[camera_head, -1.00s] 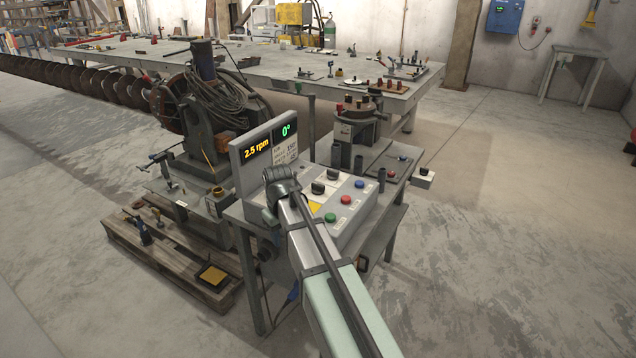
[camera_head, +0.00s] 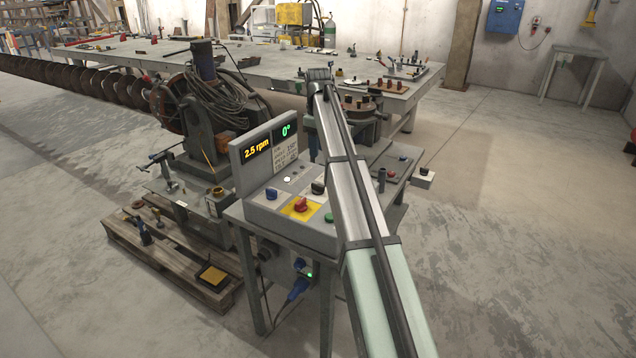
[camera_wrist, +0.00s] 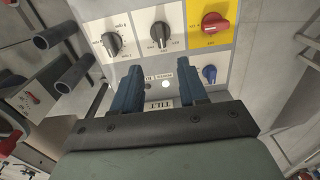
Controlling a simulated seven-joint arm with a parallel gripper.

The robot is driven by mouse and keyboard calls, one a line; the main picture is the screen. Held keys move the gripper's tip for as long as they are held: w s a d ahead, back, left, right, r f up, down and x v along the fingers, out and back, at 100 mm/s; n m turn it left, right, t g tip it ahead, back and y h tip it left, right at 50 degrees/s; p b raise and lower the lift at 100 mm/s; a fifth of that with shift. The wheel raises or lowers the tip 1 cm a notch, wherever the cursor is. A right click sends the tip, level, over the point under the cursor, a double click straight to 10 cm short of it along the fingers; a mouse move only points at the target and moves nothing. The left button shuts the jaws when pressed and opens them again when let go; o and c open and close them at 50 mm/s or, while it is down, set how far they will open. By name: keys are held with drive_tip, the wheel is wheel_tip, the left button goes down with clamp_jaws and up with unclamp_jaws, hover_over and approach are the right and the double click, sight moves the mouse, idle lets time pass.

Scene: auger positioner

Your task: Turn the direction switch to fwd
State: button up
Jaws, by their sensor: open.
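The control panel (camera_head: 262,212) stands on a metal stand. In the wrist view, the middle black knob (camera_wrist: 160,33) appears to be the direction switch; its lettering is too small to read surely. In the head view it shows (camera_head: 317,187) just left of my arm. Its pointer runs roughly up and down in the wrist view. My gripper (camera_wrist: 159,69) is open and empty, its two dark fingers pointing toward the panel, apart from each other and short of the knob in the picture. The head view hides my fingers behind the arm.
A second black knob (camera_wrist: 111,45) with a scale sits left of the middle one. A red switch on yellow (camera_wrist: 213,22) and a blue knob (camera_wrist: 210,72) sit to the right. A white lamp (camera_wrist: 165,84) shows between my fingers. A green button (camera_head: 329,217) is near my arm.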

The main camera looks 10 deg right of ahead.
sight(318, 184)
wheel_tip(318, 184, down, 14)
drive_tip(key=shift+r, duration=0.25)
idle(0.3)
clamp_jaws()
idle(0.4)
